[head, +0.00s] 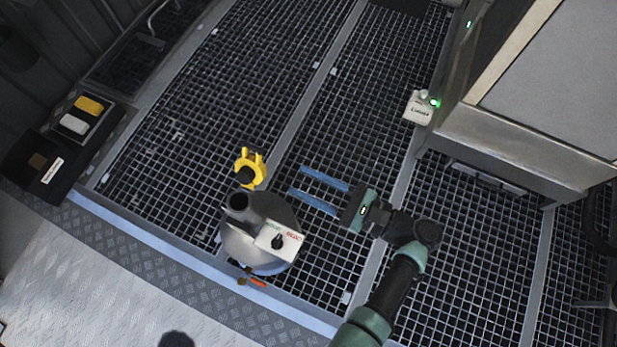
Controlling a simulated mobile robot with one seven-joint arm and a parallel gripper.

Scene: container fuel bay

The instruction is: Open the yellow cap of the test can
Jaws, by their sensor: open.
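The test can (252,250) is a rounded grey metal vessel standing on the floor grating, left of my gripper. Its dark spout mouth (238,202) shows uncovered at the upper left of the can. The yellow cap (250,166), with two prongs and a dark inner part, is just beyond the spout, off its mouth; I cannot tell how it joins the can. My gripper (297,180) is open and empty, its two blue fingers pointing left toward the cap and spout. A clear gap lies between the fingertips and the cap.
A white panel with a black knob (278,242) is on the can's right side. An orange-handled item (257,282) lies at its base. A black tray (88,112) holds yellow and white blocks at far left. A white box with green light (418,108) is upper right. Grating beyond the cap is clear.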

